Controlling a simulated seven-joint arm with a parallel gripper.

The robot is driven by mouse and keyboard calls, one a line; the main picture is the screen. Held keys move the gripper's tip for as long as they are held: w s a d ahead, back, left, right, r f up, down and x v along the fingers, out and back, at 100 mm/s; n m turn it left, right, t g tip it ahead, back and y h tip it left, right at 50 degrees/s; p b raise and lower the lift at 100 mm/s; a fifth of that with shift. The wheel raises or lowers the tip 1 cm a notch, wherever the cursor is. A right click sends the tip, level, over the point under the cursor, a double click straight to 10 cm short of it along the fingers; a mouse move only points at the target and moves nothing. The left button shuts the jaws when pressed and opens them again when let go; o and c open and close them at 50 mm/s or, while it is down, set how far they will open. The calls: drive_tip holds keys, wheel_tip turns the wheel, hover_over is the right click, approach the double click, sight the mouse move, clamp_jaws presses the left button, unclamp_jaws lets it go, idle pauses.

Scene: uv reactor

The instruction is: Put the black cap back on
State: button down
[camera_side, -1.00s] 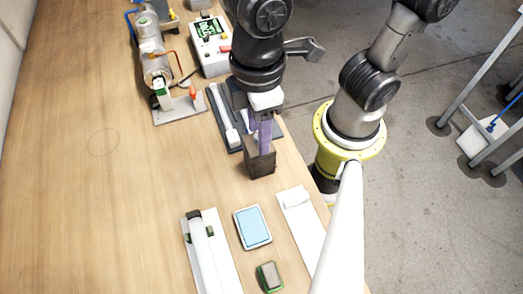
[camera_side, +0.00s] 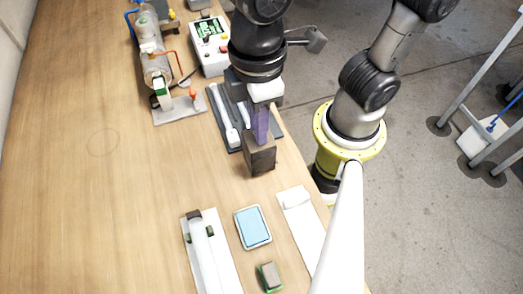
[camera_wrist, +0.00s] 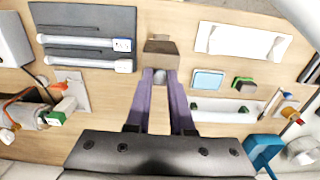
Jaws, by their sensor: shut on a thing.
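A dark, boxy block (camera_side: 260,158) is at the fingertips of my gripper (camera_side: 261,138), near the table's right edge. It may be the black cap, but I cannot be sure. In the wrist view the block (camera_wrist: 161,55) looks brownish, with a dark notch at its far side. The purple fingers of my gripper (camera_wrist: 160,84) close on a small grey rounded piece (camera_wrist: 160,75) beside it. Whether that piece belongs to the block is unclear. The metal reactor tube (camera_side: 156,68) with a green-and-white end fitting (camera_side: 160,86) is at the upper left.
A grey tray (camera_side: 236,141) with white-ended tubes lies close left of the block. A control box (camera_side: 210,47) stands behind. A white holder (camera_side: 227,264), blue pad (camera_side: 253,227), green-edged block (camera_side: 269,276) and white tray (camera_side: 303,224) lie in front. The left table is clear.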

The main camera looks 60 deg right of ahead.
drive_tip(key=shift+r, duration=1.5)
drive_tip(key=shift+s+d, duration=0.1)
drive_tip(key=w+a+r+n, duration=0.3)
drive_tip(key=w+r, duration=0.7)
drive_tip(key=w, duration=0.1)
drive_tip(key=w+d+m, duration=0.1)
drive_tip(key=w+d, duration=0.2)
drive_tip(key=w, duration=0.4)
drive_tip(key=w+d+r+m, duration=0.1)
drive_tip(key=w+d+m, duration=0.1)
drive_tip(key=w+d, duration=0.2)
drive_tip(key=w, duration=0.3)
drive_tip(key=shift+d+r, duration=0.15)
drive_tip(key=shift+r, duration=0.05)
